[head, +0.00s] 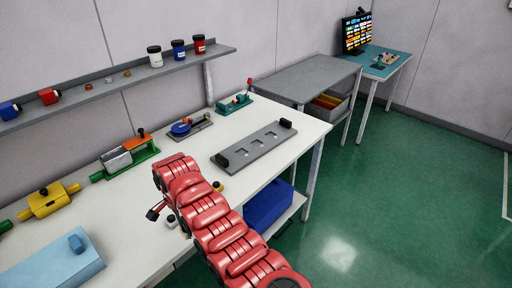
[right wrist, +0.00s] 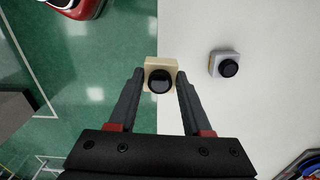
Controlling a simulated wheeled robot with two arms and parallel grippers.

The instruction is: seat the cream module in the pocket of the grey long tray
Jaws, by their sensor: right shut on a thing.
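The cream module (right wrist: 151,65) is a small block with a black round knob, held between the fingertips of my right gripper (right wrist: 160,78) in the right wrist view. The gripper is shut on it, over the front edge of the white table. In the head view my red right arm largely hides the gripper and module. The pockets look empty. My left gripper is not in view.
A light grey module with a black knob (right wrist: 225,63) stands on the table beside the held one. A yellow piece (head: 217,186) stands near the tray. Other fixtures include a blue piece on a dark plate (head: 182,128) and a green-based holder (head: 128,155). A shelf (head: 140,78) runs along the wall.

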